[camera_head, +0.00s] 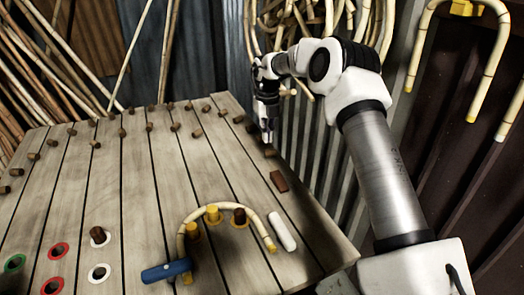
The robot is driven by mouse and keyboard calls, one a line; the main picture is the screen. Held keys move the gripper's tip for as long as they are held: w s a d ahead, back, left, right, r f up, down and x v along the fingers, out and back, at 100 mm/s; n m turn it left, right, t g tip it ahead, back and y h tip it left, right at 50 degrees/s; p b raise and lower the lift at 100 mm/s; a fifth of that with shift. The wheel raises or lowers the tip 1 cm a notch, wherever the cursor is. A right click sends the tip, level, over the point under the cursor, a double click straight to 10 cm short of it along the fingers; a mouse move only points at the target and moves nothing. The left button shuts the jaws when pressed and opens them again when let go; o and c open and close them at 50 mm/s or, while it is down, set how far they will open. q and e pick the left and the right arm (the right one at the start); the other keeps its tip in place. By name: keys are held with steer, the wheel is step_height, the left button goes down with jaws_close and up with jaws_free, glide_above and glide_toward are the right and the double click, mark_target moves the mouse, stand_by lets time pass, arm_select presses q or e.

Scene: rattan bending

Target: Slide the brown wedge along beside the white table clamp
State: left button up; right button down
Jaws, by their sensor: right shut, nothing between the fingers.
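The brown wedge (278,181) is a small reddish-brown block lying flat near the right edge of the plank table. The white table clamp (282,230) is a pale rounded bar nearer the front, apart from the wedge, just right of the bent cane. My right gripper (268,137) points down at the table's right edge, beyond the wedge and apart from it. Its fingers are together with nothing between them. My left gripper is out of view.
A bent rattan cane (184,238) curves around yellow and brown pegs, with a blue clamp (166,271) at its left end. Several brown pegs stand along the far and left parts of the table (150,185). The middle planks are clear. A corrugated wall stands behind.

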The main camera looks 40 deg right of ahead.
mark_target(267, 166)
steer(key=shift+s+a+f, duration=0.25)
steer(key=shift+s+f, duration=0.05)
steer(key=shift+f, duration=0.35)
steer(key=shift+s+a+f, duration=0.2)
steer(key=shift+s+f, duration=0.05)
steer(key=shift+f, duration=0.35)
steer(key=f, duration=0.6)
steer(key=shift+w+d+f, duration=0.15)
steer(key=shift+w+d, duration=0.1)
steer(key=s+p, duration=0.1)
steer(key=s+a+p, duration=0.1)
steer(key=s, duration=0.1)
steer(key=shift+s+a, duration=0.1)
steer(key=shift+s, duration=0.4)
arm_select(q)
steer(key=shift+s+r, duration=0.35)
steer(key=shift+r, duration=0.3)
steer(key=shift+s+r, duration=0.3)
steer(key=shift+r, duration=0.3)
arm_select(e)
steer(key=shift+f, duration=0.2)
steer(key=shift+a, duration=0.1)
